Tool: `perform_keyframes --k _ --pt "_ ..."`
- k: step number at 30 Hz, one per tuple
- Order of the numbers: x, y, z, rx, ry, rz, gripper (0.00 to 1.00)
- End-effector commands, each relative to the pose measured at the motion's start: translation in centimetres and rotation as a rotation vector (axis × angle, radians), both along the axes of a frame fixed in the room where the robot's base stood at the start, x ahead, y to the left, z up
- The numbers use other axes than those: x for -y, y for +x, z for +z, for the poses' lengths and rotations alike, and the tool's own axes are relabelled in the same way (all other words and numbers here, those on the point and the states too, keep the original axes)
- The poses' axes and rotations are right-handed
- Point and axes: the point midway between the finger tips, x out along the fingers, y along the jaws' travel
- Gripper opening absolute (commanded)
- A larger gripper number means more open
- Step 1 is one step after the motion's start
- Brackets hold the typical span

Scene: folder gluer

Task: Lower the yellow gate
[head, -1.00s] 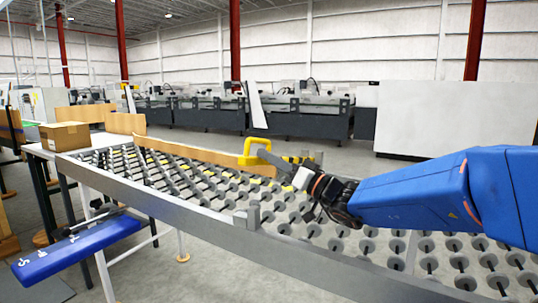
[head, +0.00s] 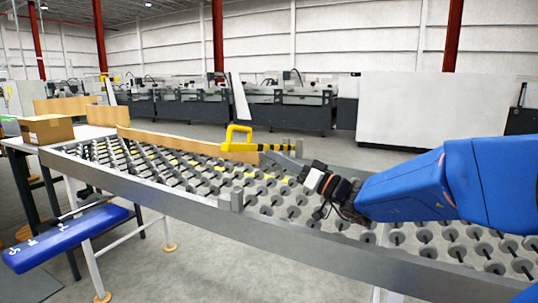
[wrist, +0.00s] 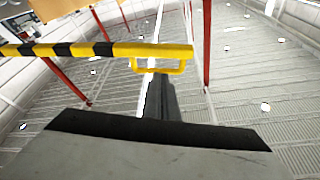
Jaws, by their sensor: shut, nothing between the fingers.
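The yellow gate (head: 262,147) is a yellow-and-black striped bar with a yellow loop handle (head: 238,130) standing up at its left end. In the head view the bar looks about level, above the roller table. My gripper (head: 269,154) is shut and empty, its grey tip just in front of and below the bar in the picture. In the wrist view the striped bar (wrist: 85,49) crosses the upper left, with the handle (wrist: 160,68) near its end. My shut gripper (wrist: 158,130) fills the bottom there, with a visible gap to the bar. I cannot tell the depth between them.
The roller table has a grey front rail (head: 175,195) with a small upright bracket (head: 237,198). A wooden board (head: 180,140) runs along its far side. A cardboard box (head: 46,129) stands at left. A blue padded part (head: 65,238) juts out below the rail.

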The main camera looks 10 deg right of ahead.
Motion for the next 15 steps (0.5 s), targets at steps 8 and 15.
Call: perform_keyframes --k 8,15 --pt "-0.7 0.6 1.8 -0.018 -0.082 0.082 0.0" --pt "-1.2 1.7 5.0 -0.107 -0.318 0.191 0.0"
